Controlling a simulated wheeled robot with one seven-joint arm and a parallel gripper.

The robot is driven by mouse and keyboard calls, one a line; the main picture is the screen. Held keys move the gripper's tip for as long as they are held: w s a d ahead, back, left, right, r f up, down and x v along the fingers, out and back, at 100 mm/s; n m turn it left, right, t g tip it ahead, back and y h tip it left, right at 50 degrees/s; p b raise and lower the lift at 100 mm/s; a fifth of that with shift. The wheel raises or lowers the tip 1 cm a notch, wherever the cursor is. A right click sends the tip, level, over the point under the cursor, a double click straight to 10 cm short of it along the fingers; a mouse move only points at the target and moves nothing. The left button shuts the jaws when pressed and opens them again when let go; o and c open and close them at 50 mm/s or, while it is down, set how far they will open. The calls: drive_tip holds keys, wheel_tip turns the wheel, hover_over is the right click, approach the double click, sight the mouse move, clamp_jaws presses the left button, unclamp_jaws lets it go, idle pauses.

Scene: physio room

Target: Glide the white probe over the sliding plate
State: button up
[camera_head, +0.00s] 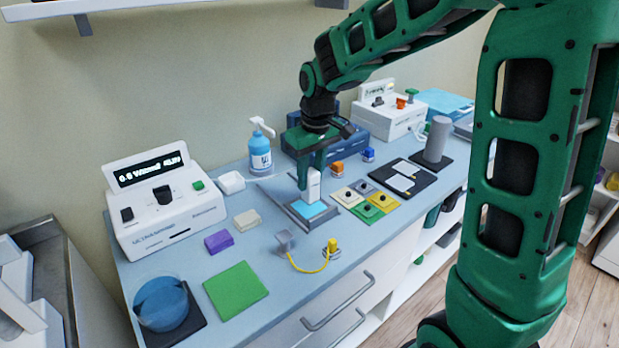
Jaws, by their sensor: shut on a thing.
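The white probe (313,187) is upright in my gripper (312,168), which points down and is shut on its upper part. The probe's lower end is over the sliding plate, a light blue square in a grey frame (329,220). The blue surface (308,209) lies directly below the probe. I cannot tell whether the tip touches it. The fingers partly hide the probe's top.
A white device with a display (165,205) stands at the left. A blue bottle (261,155) stands behind the plate. Coloured tiles with knobs (382,203) lie close to its right. A yellow cable (310,268) lies in front. A grey cylinder (437,141) stands farther right.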

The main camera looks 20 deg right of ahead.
wheel_tip(320, 180, up, 2)
drive_tip(key=shift+s+r, duration=0.1)
drive_tip(key=shift+s, duration=0.05)
drive_tip(key=shift+r, duration=2.95)
